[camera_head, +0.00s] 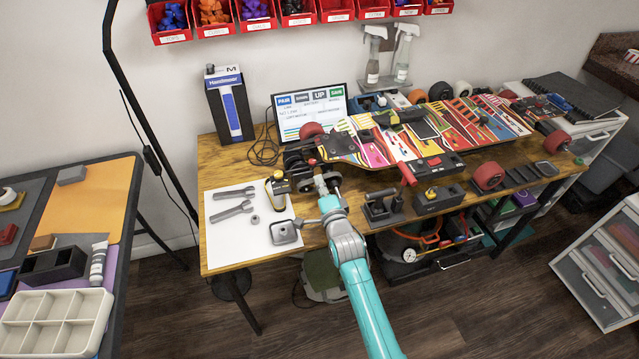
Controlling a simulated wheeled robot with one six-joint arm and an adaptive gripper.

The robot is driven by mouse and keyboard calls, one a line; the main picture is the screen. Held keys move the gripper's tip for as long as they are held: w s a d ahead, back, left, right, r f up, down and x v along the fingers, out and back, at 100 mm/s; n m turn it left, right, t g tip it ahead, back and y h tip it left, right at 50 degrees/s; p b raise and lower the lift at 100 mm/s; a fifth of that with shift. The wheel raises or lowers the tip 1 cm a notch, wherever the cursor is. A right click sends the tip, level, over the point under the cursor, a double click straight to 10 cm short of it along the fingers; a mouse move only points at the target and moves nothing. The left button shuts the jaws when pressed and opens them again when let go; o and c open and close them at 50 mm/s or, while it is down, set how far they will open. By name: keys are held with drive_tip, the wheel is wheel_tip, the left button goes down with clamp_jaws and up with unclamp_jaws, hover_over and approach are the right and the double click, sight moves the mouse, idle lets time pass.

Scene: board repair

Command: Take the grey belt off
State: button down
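The colourful board (385,142) lies deck side in view across the wooden bench. Its left end has a drive and wheel assembly (308,150) with a red wheel (312,131). My teal arm reaches up from the bottom, and my gripper (326,182) is at the near side of this left end, close to a grey round part (306,185). I cannot make out the grey belt; it is too small or hidden by my gripper. Whether the gripper's fingers are open or shut is not clear.
A white sheet (238,228) on the left holds two wrenches (233,208), a small nut and a grey dish (284,232). A yellow-and-black part (277,188) stands left of my gripper. Black fixtures (383,206) stand close on its right. A monitor (309,112) is behind.

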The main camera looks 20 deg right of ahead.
drive_tip(key=shift+s, duration=6.3)
drive_tip(key=s+r, duration=0.6)
drive_tip(key=r, duration=0.1)
